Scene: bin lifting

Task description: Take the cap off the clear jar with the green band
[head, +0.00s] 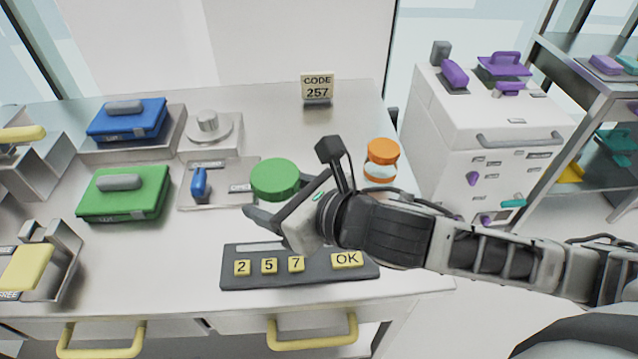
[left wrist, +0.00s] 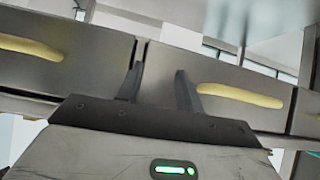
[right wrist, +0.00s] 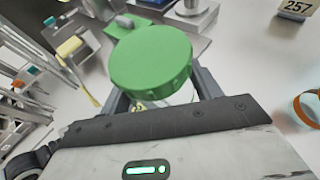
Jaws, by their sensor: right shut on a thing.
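The green cap (head: 276,178) sits on top of a jar above the worktop. In the right wrist view the cap (right wrist: 152,60) is large, and a bit of the clear jar (right wrist: 178,97) shows below it between my fingers. The jar's band and most of its body are hidden. My right gripper (right wrist: 160,92) is shut on the jar just below the cap; it also shows in the head view (head: 258,210), reaching in from the right. My left gripper (left wrist: 158,82) is open and empty in the left wrist view, in front of the drawers. It is outside the head view.
A jar with an orange cap (head: 382,151) stands behind my right arm. A keypad (head: 300,280) reading 2 5 7 OK lies in front. A code sign (head: 317,87) stands at the back. Green (head: 124,196) and blue (head: 128,120) boxes are at left. Drawers have yellow handles (head: 312,333).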

